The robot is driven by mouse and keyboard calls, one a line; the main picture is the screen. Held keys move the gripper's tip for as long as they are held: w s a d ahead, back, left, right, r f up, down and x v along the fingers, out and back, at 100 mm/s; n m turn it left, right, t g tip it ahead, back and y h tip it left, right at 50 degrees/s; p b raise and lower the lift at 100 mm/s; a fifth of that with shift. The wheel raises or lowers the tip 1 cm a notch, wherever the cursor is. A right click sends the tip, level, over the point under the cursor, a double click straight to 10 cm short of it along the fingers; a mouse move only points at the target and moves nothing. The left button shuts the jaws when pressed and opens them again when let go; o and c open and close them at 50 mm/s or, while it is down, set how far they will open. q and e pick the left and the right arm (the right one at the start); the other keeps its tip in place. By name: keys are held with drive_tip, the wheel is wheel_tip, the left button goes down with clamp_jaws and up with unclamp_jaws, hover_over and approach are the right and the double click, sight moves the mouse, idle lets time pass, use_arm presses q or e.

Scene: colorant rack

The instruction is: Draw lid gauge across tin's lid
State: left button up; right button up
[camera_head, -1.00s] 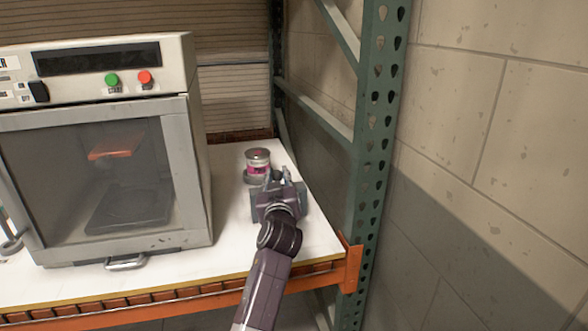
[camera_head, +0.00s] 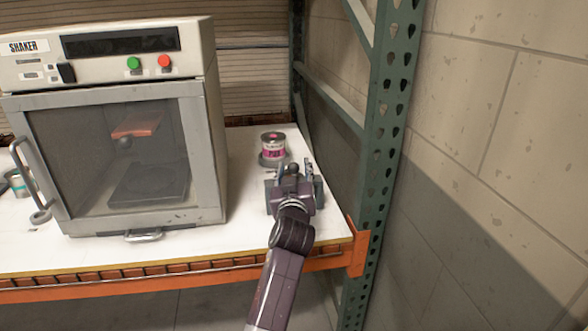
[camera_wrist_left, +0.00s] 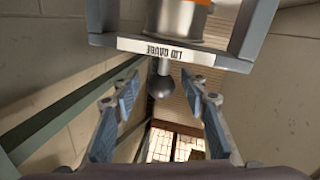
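The tin (camera_head: 273,146), with a pink and white label and a dark top, stands upright on a grey round base on the white shelf top. My left gripper (camera_head: 295,170) is just in front of it, to its right. In the left wrist view its two fingers (camera_wrist_left: 161,103) are spread, with a dark ball knob on a stem (camera_wrist_left: 161,87) between them and no visible contact. The knob hangs by a grey frame labelled "LID GAUGE" (camera_wrist_left: 172,50), seen upside down. A metal cylinder with an orange part shows above the label. In the head view my gripper largely hides the gauge.
A shaker cabinet (camera_head: 110,110) with a closed glass door stands left of the tin. A green perforated post (camera_head: 388,130) and an orange beam (camera_head: 357,250) bound the shelf at right. Another tin (camera_head: 17,183) is at far left. White shelf top (camera_head: 235,225) is clear between cabinet and gripper.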

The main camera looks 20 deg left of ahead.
use_arm(q)
drive_tip(key=shift+r, duration=0.1)
wheel_tip(320, 180, up, 10)
drive_tip(key=shift+f, duration=0.1)
idle(0.3)
idle(0.4)
